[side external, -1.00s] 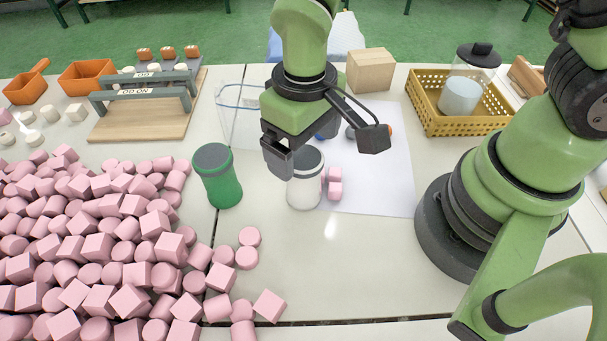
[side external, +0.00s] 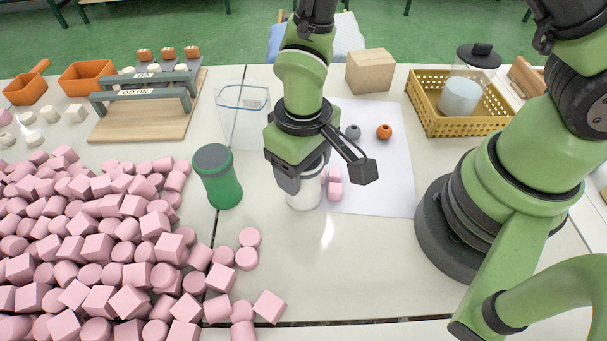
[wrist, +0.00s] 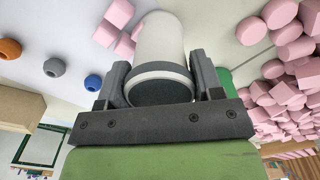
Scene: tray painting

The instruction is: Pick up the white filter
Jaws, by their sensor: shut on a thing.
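The white filter (side external: 303,200) is a white cylinder with a dark grey top, standing upright at the left edge of the white paper. My gripper (side external: 303,178) is over it from above and shut on its upper part, hiding most of the top in the side view. In the wrist view the filter (wrist: 160,42) sits between the two fingers of my gripper (wrist: 159,76), with its dark rim close to the palm. Its base appears to be on the table.
A green canister (side external: 224,186) stands just left of the filter. Small pink blocks (side external: 333,189) lie close on its right. A clear bin (side external: 243,98) is behind, and a yellow basket (side external: 432,124) stands at the right. Many pink pieces (side external: 100,230) cover the left front.

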